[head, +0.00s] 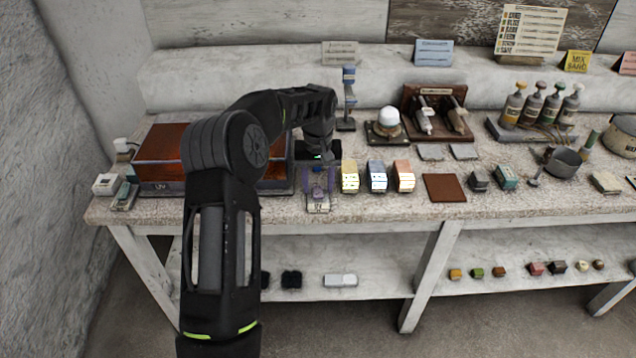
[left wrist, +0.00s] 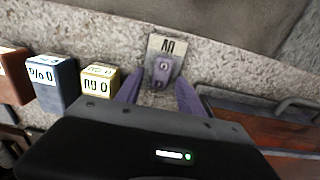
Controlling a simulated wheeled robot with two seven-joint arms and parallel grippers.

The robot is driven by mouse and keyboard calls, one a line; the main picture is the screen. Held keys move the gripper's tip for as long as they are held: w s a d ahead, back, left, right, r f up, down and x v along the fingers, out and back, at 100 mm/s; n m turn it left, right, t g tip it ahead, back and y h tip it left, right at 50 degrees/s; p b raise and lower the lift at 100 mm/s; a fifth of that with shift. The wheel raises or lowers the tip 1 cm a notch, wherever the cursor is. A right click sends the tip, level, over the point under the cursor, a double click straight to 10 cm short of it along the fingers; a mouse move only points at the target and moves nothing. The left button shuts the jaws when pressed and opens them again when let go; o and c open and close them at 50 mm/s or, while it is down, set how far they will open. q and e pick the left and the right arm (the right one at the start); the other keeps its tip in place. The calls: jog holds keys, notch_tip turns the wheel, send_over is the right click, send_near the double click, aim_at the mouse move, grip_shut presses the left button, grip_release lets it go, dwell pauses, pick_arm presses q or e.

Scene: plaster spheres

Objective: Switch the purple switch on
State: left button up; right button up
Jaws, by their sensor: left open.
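The purple switch (head: 318,195) sits on a small pale plate at the front of the bench, just right of the orange-lidded UV box. In the left wrist view the switch (left wrist: 163,68) shows a purple body on the plate, with dark lettering beside it. My left gripper (head: 319,178) points down over the switch. In the left wrist view its two purple-looking fingers (left wrist: 160,92) are apart, one towards each side of the switch, with nothing held. I cannot tell whether they touch it. The switch's near end is partly hidden by my gripper. My right gripper is out of view.
Yellow (head: 349,177), blue (head: 377,176) and orange (head: 404,176) labelled blocks stand close right of the switch. The UV box (head: 160,150) stands left, partly behind my arm. A brown mat (head: 444,188) lies further right. A blue-topped stand (head: 348,100) rises behind.

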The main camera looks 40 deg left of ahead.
aim_at(318, 190)
pick_arm(q)
jog(key=shift+r, duration=0.1)
notch_tip(318, 190, up, 8)
jog(key=shift+s+f+b, duration=0.1)
jog(key=shift+f+b, duration=0.1)
jog(key=shift+b, duration=0.25)
dwell(0.5)
